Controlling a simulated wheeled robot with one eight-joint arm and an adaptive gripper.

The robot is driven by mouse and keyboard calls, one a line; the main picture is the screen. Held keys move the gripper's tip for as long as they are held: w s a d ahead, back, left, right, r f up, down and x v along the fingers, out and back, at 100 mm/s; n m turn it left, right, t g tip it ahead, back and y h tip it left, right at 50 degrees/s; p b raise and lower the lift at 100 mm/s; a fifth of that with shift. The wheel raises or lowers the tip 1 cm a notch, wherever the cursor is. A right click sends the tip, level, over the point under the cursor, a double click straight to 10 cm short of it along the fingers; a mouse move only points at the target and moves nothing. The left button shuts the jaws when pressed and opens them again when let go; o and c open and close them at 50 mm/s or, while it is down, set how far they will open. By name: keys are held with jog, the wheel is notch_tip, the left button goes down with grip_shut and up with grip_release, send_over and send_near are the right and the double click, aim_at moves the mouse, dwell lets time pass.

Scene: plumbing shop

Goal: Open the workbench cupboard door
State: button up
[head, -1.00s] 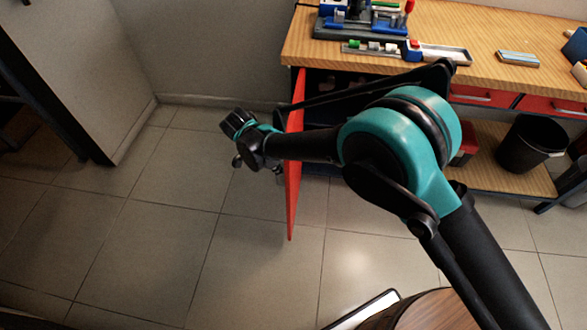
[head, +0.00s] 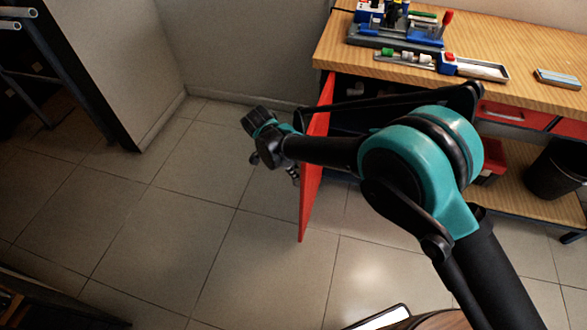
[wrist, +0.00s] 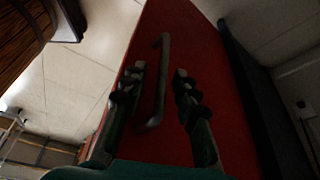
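The red cupboard door (head: 314,180) stands swung out from the left end of the workbench (head: 440,78), with dark cupboard space behind it. In the wrist view, the door (wrist: 200,50) fills the middle and carries a long bar handle (wrist: 161,85). My gripper (wrist: 157,83) is open, with its two dark fingers apart on either side of the handle in the picture. I cannot tell whether either finger touches the handle. In the head view, my wrist is left of the door, and the fingertips are mostly hidden.
A black bin (head: 556,170) stands on the lower shelf at right. Tools and a tray (head: 478,69) lie on the bench top. The tiled floor (head: 170,240) left of the door is clear. A wall block (head: 120,60) stands at upper left.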

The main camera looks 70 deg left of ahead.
jog(key=v, duration=1.2)
dwell(0.5)
